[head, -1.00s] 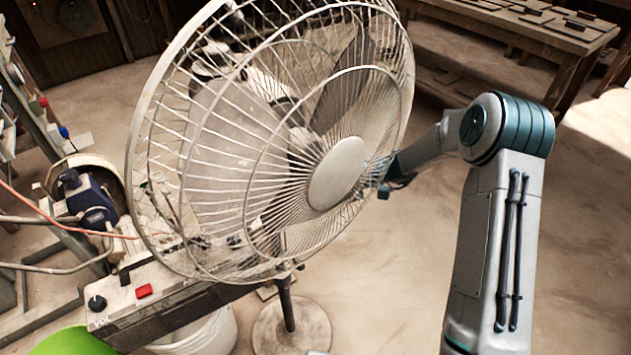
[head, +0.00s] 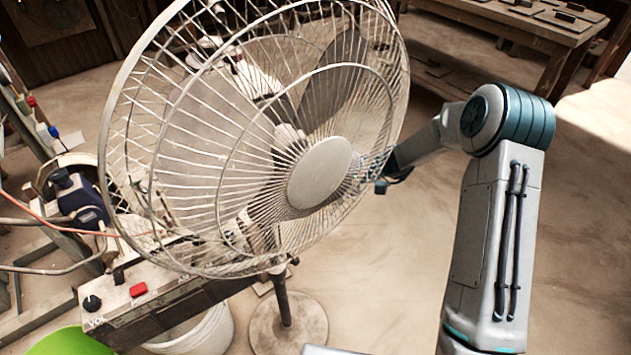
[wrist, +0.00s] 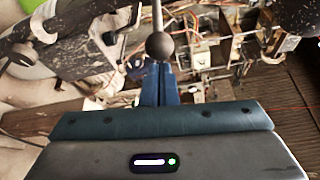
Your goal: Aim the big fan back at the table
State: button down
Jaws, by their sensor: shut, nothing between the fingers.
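The big fan (head: 320,172), with a dusty wire cage, stands on a pole with a round base (head: 287,325) and fills the middle of the head view. The front of its cage faces my camera, turned somewhat to the right. A long wooden table (head: 520,25) stands behind it at the upper right. My arm reaches behind the right side of the cage, which hides my gripper in the head view. In the wrist view my gripper (wrist: 160,72) is shut, its fingertips right at a dark round knob on a thin rod (wrist: 160,45). Whether they touch, I cannot tell.
A dusty box with a red button (head: 138,289) stands at the lower left, a white bucket (head: 205,330) under it. A green rounded thing (head: 70,342) and cables are near it. Flat pieces lie on the table. The floor right of the fan is clear.

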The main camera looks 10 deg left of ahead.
jog(key=w+d, duration=0.6)
jog(key=d, duration=0.1)
jog(key=shift+d+p, duration=0.15)
jog(key=shift+p, duration=0.3)
